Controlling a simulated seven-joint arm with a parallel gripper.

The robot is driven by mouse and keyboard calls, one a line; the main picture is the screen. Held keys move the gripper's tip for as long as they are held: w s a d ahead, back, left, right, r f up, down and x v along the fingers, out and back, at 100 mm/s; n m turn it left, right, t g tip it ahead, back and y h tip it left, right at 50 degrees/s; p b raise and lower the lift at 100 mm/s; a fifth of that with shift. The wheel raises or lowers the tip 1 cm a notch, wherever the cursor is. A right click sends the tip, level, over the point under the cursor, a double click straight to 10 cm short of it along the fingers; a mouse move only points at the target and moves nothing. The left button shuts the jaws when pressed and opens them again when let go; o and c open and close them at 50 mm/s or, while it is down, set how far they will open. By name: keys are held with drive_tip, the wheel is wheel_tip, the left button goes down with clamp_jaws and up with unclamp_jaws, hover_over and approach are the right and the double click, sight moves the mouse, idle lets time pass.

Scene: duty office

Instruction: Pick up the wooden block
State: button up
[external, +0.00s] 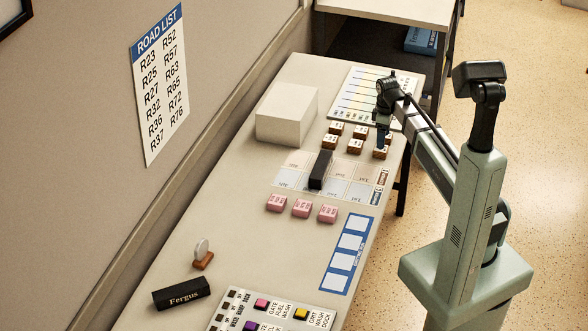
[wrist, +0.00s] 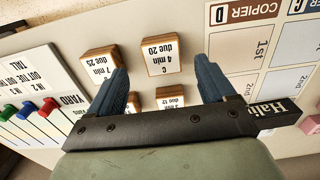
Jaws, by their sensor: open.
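Several wooden blocks with white printed tops stand in a loose group on the table, one of them at the group's left (external: 330,141). In the wrist view, a block reading "due 20" (wrist: 160,54) lies between and ahead of the fingertips. A block reading "due 25" (wrist: 98,61) is beside the left fingertip; I cannot tell if they touch. Another block (wrist: 170,96) shows between the fingers, partly hidden by the gripper's black bar. My gripper (wrist: 162,67) is open and empty, pointing down over the group; in the external view (external: 383,141) it hides part of the right-hand blocks.
A white box (external: 287,113) stands left of the blocks. A black nameplate (external: 320,170) lies on the printed grid sheet (external: 290,161). Several pink blocks (external: 302,208) stand nearer. A board with coloured sliders (wrist: 30,100) is beside the group.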

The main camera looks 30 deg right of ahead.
sight(381, 151)
drive_tip(key=shift+w+a+f, duration=0.1)
drive_tip(key=shift+f, duration=1.3)
drive_tip(key=shift+a+f, duration=0.1)
drive_tip(key=shift+f, duration=1.25)
drive_tip(key=shift+c, duration=0.2)
drive_tip(key=c, duration=1.1)
